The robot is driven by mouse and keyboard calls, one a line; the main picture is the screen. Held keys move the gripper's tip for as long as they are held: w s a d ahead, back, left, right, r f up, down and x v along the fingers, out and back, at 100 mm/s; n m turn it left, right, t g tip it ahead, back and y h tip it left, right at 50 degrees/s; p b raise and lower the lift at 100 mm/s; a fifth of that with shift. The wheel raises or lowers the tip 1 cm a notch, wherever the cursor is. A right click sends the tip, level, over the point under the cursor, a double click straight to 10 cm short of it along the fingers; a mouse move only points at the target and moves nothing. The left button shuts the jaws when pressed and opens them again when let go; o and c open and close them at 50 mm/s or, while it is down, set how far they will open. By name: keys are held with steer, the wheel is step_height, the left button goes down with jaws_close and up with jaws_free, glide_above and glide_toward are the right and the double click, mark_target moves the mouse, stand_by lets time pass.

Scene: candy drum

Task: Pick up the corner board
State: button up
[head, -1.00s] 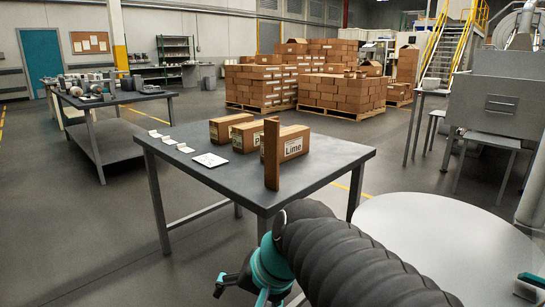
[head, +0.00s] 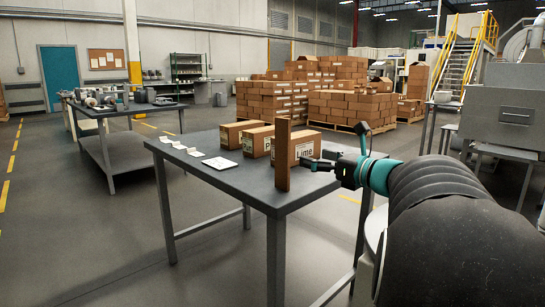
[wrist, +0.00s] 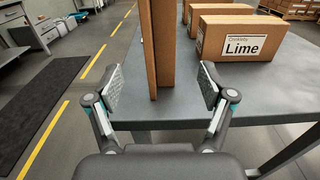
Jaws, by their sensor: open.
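The corner board (head: 283,155) is a tall, narrow brown cardboard piece standing upright near the front corner of the dark grey table (head: 232,188). In the wrist view the corner board (wrist: 164,50) rises between the two finger pads in the picture, with its lower end at the table top. My gripper (head: 317,164) is open and level, just right of the board in the head view. The gripper also shows in the wrist view (wrist: 158,88), one pad on each side of the board. I see no contact with either pad.
A box labelled Lime (head: 304,146) stands close behind the board, with more cartons (head: 238,134) beyond it. Several white cards (head: 178,147) and a white sheet (head: 219,164) lie on the table's left part. A round pale table is partly hidden by my arm.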

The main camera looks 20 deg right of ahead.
mark_target(283, 147)
steer(key=shift+x, duration=6.2)
steer(key=shift+r, duration=0.2)
steer(key=shift+c, duration=0.2)
steer(key=c, duration=1.2)
